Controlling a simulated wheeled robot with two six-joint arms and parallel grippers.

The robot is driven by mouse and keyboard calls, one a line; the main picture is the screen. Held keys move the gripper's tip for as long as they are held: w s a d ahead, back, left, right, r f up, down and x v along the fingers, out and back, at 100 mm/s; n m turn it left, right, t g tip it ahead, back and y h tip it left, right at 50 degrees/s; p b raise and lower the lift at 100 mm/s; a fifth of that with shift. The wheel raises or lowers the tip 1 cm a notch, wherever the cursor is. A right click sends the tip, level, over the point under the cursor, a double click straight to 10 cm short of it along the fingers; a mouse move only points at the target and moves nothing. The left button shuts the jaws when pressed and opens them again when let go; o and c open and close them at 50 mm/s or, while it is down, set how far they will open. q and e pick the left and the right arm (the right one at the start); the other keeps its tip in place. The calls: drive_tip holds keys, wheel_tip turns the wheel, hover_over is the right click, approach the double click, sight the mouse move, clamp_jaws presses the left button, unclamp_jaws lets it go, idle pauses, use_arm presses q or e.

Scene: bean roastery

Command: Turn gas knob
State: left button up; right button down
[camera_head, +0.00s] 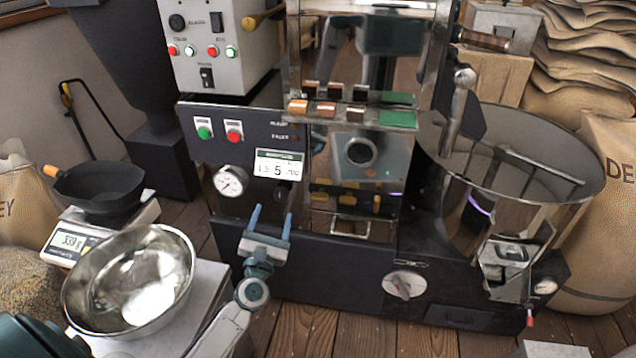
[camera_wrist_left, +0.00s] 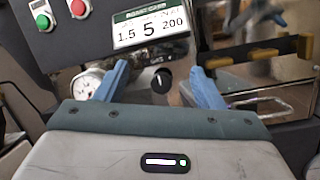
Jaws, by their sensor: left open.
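In the left wrist view this black knob (camera_wrist_left: 161,79), with a pale pointer mark, shows between my two blue fingers. My right gripper is not in view.
A round gauge (camera_head: 230,181) sits left of the knob. Green (camera_head: 203,132) and red (camera_head: 234,132) buttons are above. A larger silver knob (camera_head: 403,284) is on the lower base. A steel bowl (camera_head: 128,281) and a scale (camera_head: 70,244) with a black pan stand at left.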

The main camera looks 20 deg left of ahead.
sight(281, 198)
use_arm(q)
wheel_tip(281, 198, down, 5)
drive_tip(key=w+a+n+g+h+p, duration=0.1)
drive_tip(key=a+n+g+p, duration=0.2)
drive_tip(key=n, duration=0.3)
drive_tip(key=x, duration=0.9)
drive_tip(key=shift+w+d+b, duration=0.25)
drive_tip(key=shift+b, duration=0.15)
drive_tip(key=shift+w+a, duration=0.15)
drive_tip(key=shift+w, duration=0.45)
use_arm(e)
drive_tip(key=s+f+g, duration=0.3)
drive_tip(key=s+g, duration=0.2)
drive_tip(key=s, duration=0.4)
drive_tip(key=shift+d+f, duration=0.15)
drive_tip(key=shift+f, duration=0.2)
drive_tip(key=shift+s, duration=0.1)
use_arm(q)
drive_tip(key=c, duration=1)
drive_tip(key=shift+o, duration=0.2)
